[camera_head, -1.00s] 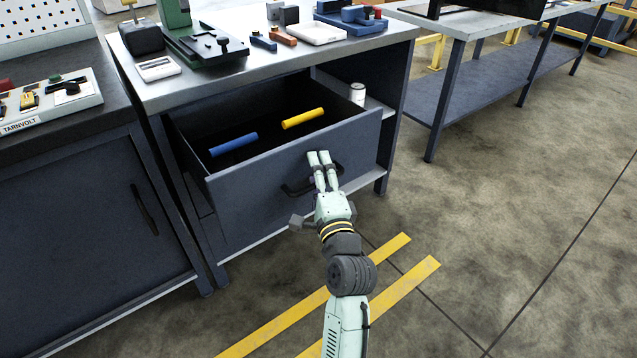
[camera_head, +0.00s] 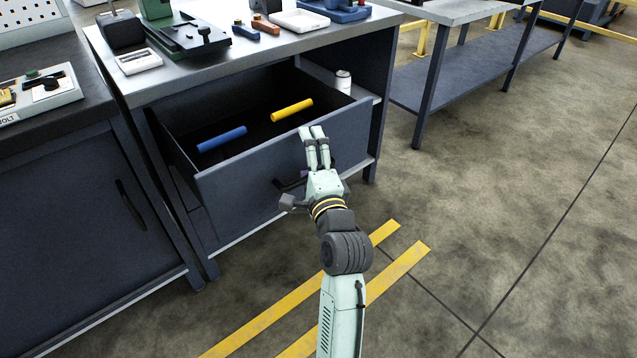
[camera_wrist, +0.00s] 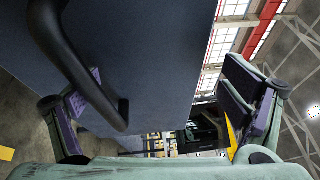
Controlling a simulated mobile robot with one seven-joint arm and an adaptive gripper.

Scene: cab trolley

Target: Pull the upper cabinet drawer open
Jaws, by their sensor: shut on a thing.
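The upper cabinet drawer (camera_head: 240,183) is pulled well out in the head view, with its inside showing. A blue cylinder (camera_head: 221,138) and a yellow cylinder (camera_head: 292,110) lie in it. The dark bar handle (camera_head: 288,184) on its front is partly hidden by my gripper (camera_head: 311,132). In the wrist view the handle (camera_wrist: 78,65) runs close across one finger, beside the dark drawer front (camera_wrist: 150,60).
The cabinet top (camera_head: 230,62) holds several tools and trays. A white can (camera_head: 343,81) stands on a shelf right of the drawer. Another cabinet (camera_head: 80,210) stands close at left. The floor (camera_head: 500,200) at right is open.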

